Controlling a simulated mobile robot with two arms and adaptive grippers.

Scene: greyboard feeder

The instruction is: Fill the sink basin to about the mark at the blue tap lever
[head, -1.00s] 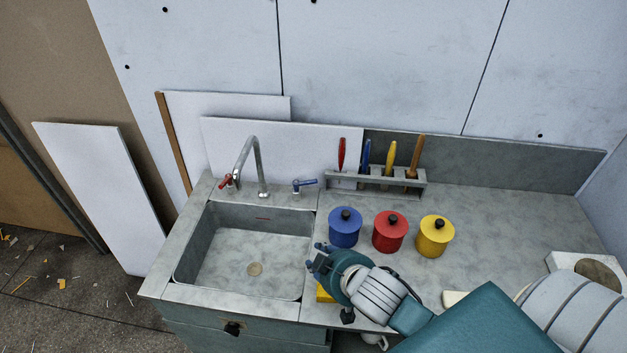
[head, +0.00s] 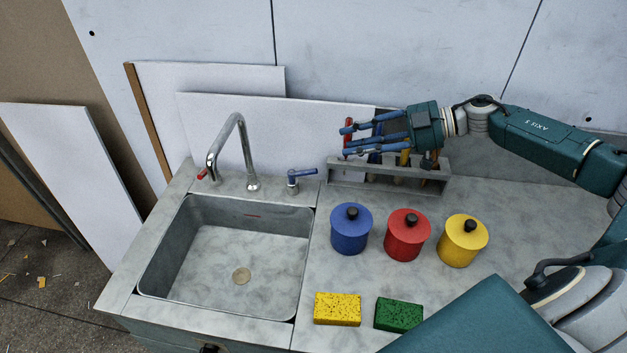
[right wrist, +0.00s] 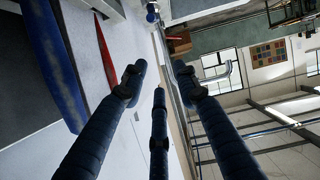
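The grey sink basin (head: 150,285) is at the left of the counter. Its floor and drain (head: 241,275) show clearly, and no stream falls from the chrome tap (head: 238,130). My right gripper (head: 345,140) is open and empty, above and right of the blue lever, in front of the tool rack. In the right wrist view its fingers (right wrist: 158,85) are spread. My left gripper is not in view.
The tool rack (head: 400,183) holds upright tools, partly hidden by my right gripper. Blue (head: 350,235), red (head: 405,240) and yellow (head: 460,245) lidded pots stand right of the basin. Yellow (head: 337,309) and green (head: 398,315) sponges lie in front.

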